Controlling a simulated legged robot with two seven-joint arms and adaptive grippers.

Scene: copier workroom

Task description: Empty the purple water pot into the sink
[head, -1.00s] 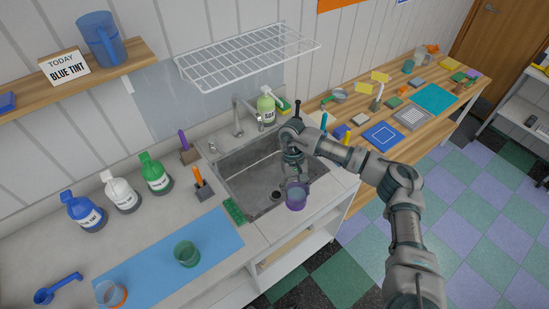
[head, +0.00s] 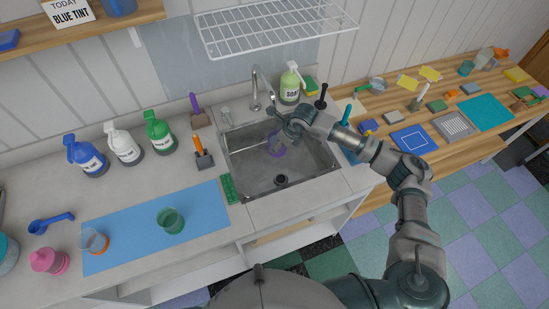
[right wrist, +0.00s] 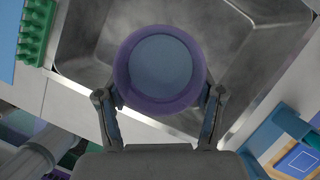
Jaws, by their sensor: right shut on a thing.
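The purple water pot (head: 277,148) is over the back part of the sink (head: 312,168), below the faucet. My right gripper (head: 284,138) is shut on the pot, with one finger on each side of it. In the right wrist view the pot (right wrist: 119,72) shows its round mouth toward the camera, with a blue-grey surface inside. I cannot tell how much water it holds or its exact tilt. The sink's drain (head: 281,180) is in front of the pot. My left gripper is not in view.
A faucet (head: 256,88) and soap bottle (head: 290,83) stand behind the sink. A wire rack (head: 270,28) hangs above.

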